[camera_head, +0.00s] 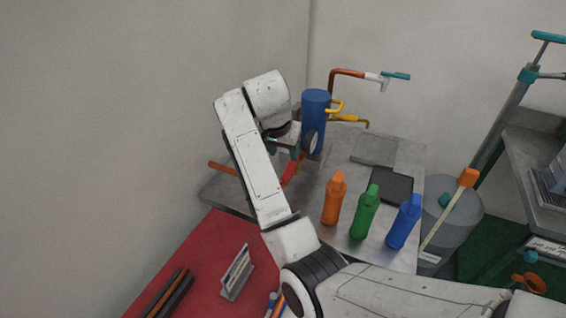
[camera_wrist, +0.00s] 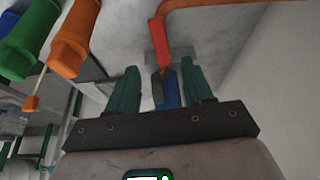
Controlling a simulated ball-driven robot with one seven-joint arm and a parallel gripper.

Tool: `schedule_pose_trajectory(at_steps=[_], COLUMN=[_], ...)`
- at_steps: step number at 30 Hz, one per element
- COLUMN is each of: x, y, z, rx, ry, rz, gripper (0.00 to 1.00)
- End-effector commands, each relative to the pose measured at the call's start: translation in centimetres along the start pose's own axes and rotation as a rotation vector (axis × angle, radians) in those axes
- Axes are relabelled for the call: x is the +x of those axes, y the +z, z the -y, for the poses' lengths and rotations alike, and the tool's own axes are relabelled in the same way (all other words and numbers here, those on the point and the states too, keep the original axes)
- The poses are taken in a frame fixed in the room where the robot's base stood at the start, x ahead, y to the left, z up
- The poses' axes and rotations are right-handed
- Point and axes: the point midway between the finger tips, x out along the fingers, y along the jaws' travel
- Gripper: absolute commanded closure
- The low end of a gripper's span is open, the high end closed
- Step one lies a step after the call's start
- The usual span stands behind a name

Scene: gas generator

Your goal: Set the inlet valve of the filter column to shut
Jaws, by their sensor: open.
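The filter column appears to be the blue upright cylinder (camera_head: 315,100) at the back of the metal bench, partly behind my wrist. An orange pipe (camera_head: 222,168) runs low at its left, with a red lever (camera_head: 291,172) near the column's lower part. In the wrist view the red lever (camera_wrist: 158,40) sits at the pipe's end, just beyond my fingertips. No label shows whether this is the inlet valve. My gripper (camera_wrist: 160,68) is open, with teal fingers apart. A blue part (camera_wrist: 168,92) shows between them; contact cannot be told. In the head view, my gripper (camera_head: 284,147) is partly hidden.
Orange (camera_head: 334,200), green (camera_head: 365,213) and blue (camera_head: 404,223) bottles stand on the bench, right of my arm. A copper pipe (camera_head: 348,72) with a teal handle (camera_head: 396,76) rises behind the column. Yellow pipes (camera_head: 347,119) jut out rightward. A grey bucket (camera_head: 462,222) stands right.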

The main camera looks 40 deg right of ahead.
Motion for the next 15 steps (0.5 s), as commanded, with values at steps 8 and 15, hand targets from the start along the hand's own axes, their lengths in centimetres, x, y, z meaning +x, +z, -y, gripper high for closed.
schedule_pose_trajectory(at_steps=[8, 15], x=[5.0, 8.3], y=[0.1, 0.0], z=[-0.1, -0.1], rx=[-0.001, -0.001], ry=[0.004, 0.002], rz=[0.003, 0.001], gripper=[0.49, 0.49])
